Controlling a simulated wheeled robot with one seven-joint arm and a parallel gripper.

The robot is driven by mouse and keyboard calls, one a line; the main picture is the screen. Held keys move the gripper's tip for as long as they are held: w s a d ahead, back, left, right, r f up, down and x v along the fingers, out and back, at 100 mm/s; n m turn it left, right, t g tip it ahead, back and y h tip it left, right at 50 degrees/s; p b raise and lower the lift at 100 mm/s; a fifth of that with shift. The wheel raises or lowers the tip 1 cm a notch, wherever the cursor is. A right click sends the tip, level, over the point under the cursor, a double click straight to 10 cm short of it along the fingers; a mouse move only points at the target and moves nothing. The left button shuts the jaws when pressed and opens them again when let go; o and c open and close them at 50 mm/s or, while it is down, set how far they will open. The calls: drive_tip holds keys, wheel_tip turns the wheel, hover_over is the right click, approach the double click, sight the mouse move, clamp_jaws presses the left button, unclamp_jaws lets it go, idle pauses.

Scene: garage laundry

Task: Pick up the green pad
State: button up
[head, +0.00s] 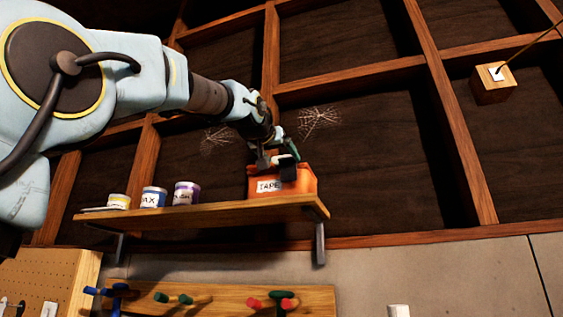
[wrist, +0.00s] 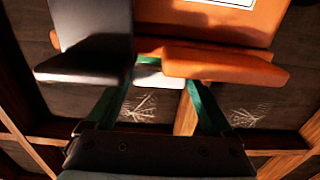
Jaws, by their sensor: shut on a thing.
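My gripper (head: 276,165) is at the front top of the orange box labelled TAPE (head: 305,182) on the shelf. In the wrist view my gripper (wrist: 150,64) has its fingers close together around a small thing. I take this to be the green pad (wrist: 157,76); a pale face and a thin dark green edge show between the fingers. Most of it is hidden by the fingers. In the head view only a small pale patch shows there. The orange box (wrist: 215,30) fills the top of the wrist view, very near the fingers.
The wooden shelf (head: 225,212) also holds several labelled tins, such as a white and purple one (head: 187,193), left of the box. Wooden wall framing stands behind. A pegboard (head: 40,277) and a tool rack (head: 180,300) are below. The space right of the shelf is free.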

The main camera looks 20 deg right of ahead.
wheel_tip(320, 180, up, 10)
drive_tip(key=shift+f, duration=0.15)
idle(0.5)
drive_tip(key=shift+w, duration=0.1)
